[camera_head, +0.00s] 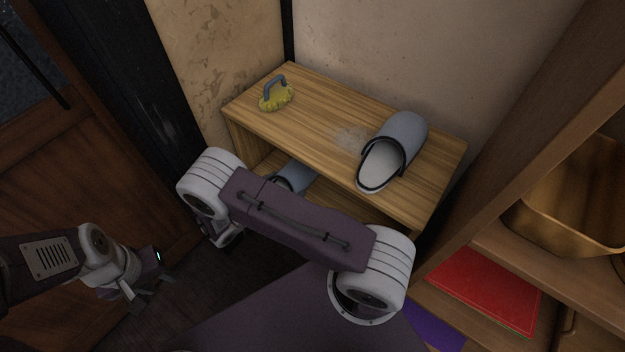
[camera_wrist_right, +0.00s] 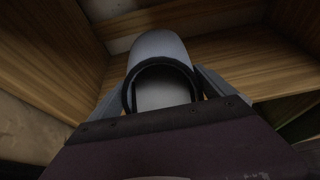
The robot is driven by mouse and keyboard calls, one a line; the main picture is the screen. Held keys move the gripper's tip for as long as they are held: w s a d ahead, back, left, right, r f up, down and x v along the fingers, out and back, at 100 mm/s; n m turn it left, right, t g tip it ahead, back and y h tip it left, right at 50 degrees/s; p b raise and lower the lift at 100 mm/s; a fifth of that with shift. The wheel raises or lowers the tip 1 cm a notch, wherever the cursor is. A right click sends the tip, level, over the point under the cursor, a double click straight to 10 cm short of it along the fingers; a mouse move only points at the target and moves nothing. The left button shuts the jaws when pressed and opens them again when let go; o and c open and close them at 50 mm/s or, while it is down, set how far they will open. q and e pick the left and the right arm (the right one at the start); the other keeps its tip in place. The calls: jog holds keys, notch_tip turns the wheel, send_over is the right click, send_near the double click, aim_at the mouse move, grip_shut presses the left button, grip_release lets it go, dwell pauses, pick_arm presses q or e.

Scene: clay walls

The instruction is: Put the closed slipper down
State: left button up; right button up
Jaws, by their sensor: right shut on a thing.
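A grey-blue closed-toe slipper (camera_wrist_right: 160,50) with a dark rim lies between the fingers of my right gripper (camera_wrist_right: 160,88), which is shut on it. In the head view part of this slipper (camera_head: 296,176) shows at the lower level of the wooden shelf (camera_head: 322,110), below the top board. My right arm hides the gripper there. I cannot tell whether the slipper touches the lower board. A matching slipper (camera_head: 403,133) rests on the top board at the right. My left gripper (camera_head: 151,294) is open and empty at the lower left, away from the shelf.
A yellow brush (camera_head: 276,96) with a blue handle stands on the top board's left end. A pale smudge (camera_head: 350,136) marks the board. A brown cabinet at the right holds a basket (camera_head: 570,215) and a red flat item (camera_head: 490,290). A wooden door (camera_head: 70,190) is at the left.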

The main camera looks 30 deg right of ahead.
aim_at(306, 168)
jog(key=w+d, duration=0.1)
jog(key=d, duration=0.2)
jog(key=w+d+b, duration=0.1)
jog(key=d, duration=0.2)
jog(key=w+d+b, duration=0.1)
jog(key=w+d, duration=0.1)
jog(key=d, duration=0.2)
jog(key=shift+f, duration=0.1)
jog(key=shift+a+f+b, duration=0.15)
jog(key=shift+f+b, duration=0.35)
jog(key=shift+f, duration=0.2)
notch_tip(306, 168, down, 6)
jog(key=b, duration=0.4)
jog(key=shift+w, duration=0.1)
jog(key=shift+r+p, duration=0.3)
jog(key=shift+p, duration=0.05)
jog(key=shift+f, duration=0.2)
jog(key=o, duration=1.1)
jog(key=shift+r, duration=0.35)
jog(key=p+v, duration=0.4)
jog(key=v, duration=0.6)
jog(key=shift+a+r, duration=0.15)
jog(key=shift+a, duration=0.15)
jog(key=shift+s+a+p, duration=0.3)
jog(key=shift+s+a, duration=0.15)
jog(key=shift+a, duration=0.05)
